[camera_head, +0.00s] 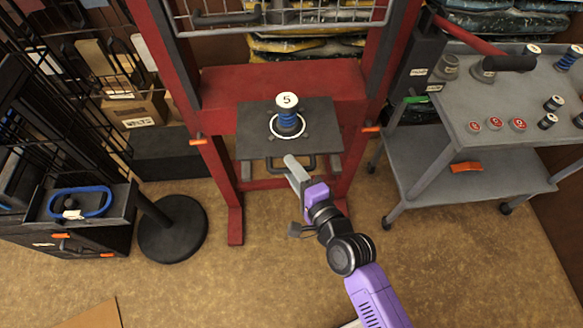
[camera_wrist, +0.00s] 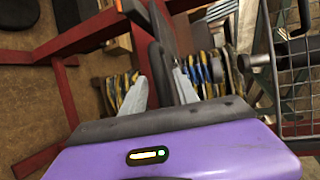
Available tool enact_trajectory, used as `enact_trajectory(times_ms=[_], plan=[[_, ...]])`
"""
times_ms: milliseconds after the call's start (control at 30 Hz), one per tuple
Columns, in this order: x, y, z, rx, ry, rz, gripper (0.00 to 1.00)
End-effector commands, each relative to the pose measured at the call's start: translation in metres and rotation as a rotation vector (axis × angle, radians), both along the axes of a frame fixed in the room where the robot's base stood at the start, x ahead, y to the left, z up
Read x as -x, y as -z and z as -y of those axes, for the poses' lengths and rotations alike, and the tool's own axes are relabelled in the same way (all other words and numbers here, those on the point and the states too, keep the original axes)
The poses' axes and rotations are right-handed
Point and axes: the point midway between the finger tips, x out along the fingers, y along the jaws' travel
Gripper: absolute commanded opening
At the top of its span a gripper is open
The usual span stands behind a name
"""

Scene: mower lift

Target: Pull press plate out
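The press plate (camera_head: 318,138) is a dark grey slab between the red uprights of the press. A dark bar handle (camera_head: 308,168) runs along its front edge. A small gap shows beside the bar; contact is hard to tell.
The red press frame (camera_head: 225,85) surrounds the plate. A grey cart (camera_head: 475,95) with several small parts stands on the right. A black rack (camera_head: 110,205) and a round black base (camera_head: 172,228) stand on the left.

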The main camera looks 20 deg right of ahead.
Motion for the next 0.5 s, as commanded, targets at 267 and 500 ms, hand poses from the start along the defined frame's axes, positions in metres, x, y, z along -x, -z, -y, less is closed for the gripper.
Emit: enact_trajectory(times_ms=[267,500], plan=[[0.043,-0.005,0.003,0.0,0.0,-0.001,0.36],[0.067,-0.012,0.005,0.0,-0.001,-0.001,0.36]])
